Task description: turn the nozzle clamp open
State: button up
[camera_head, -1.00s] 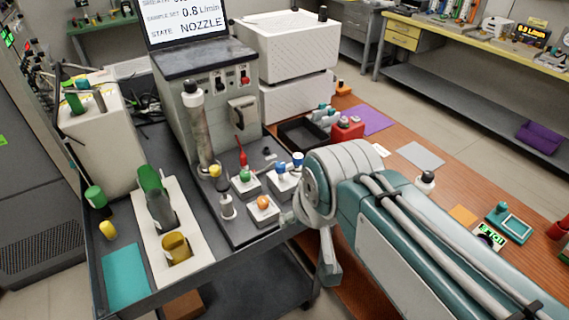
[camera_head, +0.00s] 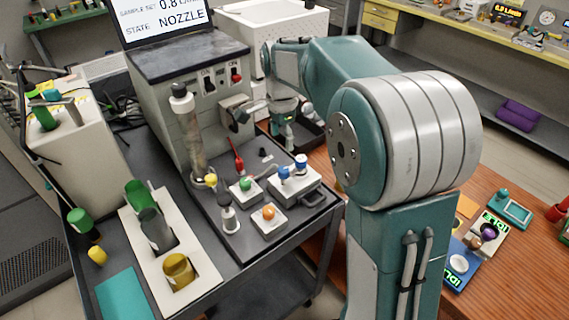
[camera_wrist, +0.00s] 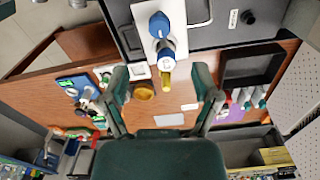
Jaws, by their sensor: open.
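The analyser (camera_head: 205,85) stands on a dark cart, with "STATE NOZZLE" on its screen (camera_head: 165,18). A grey tube with a black cap (camera_head: 187,120) stands in front of it, with a yellow part at its foot. A latch-like block (camera_head: 236,115) sits on the analyser's front. I cannot tell for sure which part is the nozzle clamp. My gripper (camera_wrist: 160,85) is open and empty, fingers apart. In the head view it hangs pointing down (camera_head: 284,130), right of the analyser front, partly hidden by my arm. A white block with two blue knobs (camera_wrist: 160,25) shows beyond the fingertips.
Small boxes with a green knob (camera_head: 245,184) and an orange knob (camera_head: 268,212) stand on the cart's dark plate (camera_head: 240,245). A white rack (camera_head: 150,262) with cups is at left. A black tray (camera_wrist: 250,70) and the wooden table lie below my gripper.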

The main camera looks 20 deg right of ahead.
aim_at(283, 169)
notch_tip(283, 169, down, 11)
jog(key=shift+d, duration=0.1)
dwell(0.4)
grip_shut()
